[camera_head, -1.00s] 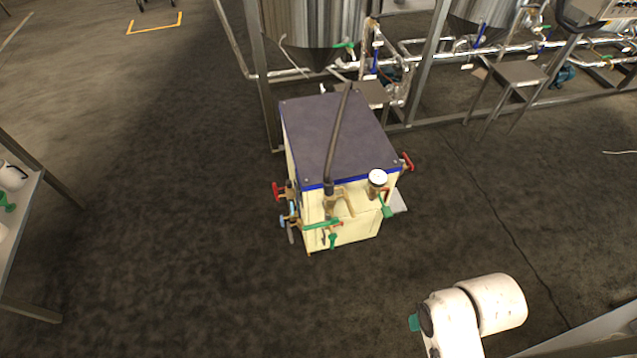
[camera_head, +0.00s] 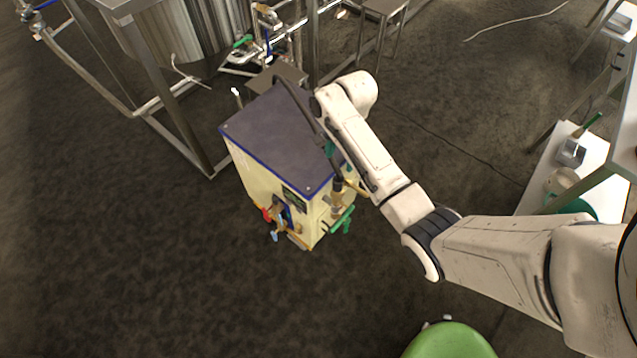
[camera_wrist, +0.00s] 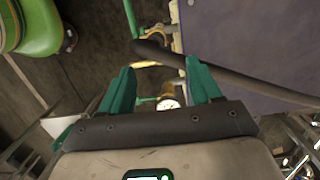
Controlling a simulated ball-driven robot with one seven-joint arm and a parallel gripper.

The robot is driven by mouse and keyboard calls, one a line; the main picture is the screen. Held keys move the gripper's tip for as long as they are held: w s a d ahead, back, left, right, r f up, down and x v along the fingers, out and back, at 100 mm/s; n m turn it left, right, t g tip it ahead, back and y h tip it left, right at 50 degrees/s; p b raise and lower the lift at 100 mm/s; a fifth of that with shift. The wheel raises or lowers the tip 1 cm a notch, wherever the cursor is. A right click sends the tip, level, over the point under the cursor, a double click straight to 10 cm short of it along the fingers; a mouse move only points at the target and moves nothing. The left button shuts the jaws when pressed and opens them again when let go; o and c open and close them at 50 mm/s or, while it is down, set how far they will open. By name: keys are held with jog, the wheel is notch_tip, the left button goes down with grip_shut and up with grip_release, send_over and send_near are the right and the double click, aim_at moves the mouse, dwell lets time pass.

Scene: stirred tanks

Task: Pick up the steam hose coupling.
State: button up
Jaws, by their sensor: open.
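The steam hose coupling (camera_wrist: 150,50) is the dark end of a black hose (camera_wrist: 235,82), by brass fittings on the cream steam unit (camera_head: 262,180) with a dark top. In the head view the hose (camera_head: 300,103) arches over the top and drops to the front corner, partly behind my arm. My gripper (camera_wrist: 160,72) is open, its two green fingers apart and nothing held between them. In the wrist view the coupling lies just beyond the fingertips, in line with the gap. I cannot tell how far beyond. In the head view the gripper is mostly hidden behind my wrist.
A pressure gauge (camera_wrist: 168,104) and brass pipe show between the fingers. Green-handled valves (camera_head: 342,220) stick out of the unit's front. A steel tank frame (camera_head: 165,100) stands behind. A white shelf (camera_head: 540,185) is at the right. The floor at left is clear.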

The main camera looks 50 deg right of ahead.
aim_at(339, 178)
jog(key=f, duration=0.5)
jog(key=shift+a, duration=0.4)
jog(key=shift+s+a+f, duration=0.1)
jog(key=shift+s+f, duration=0.15)
jog(key=shift+f, duration=1.1)
jog(key=shift+s+a+f, duration=0.1)
jog(key=shift+s+f, duration=0.1)
jog(key=shift+f, duration=1.15)
jog(key=c, duration=1.2)
jog(key=shift+o, duration=0.2)
jog(key=shift+r, duration=0.1)
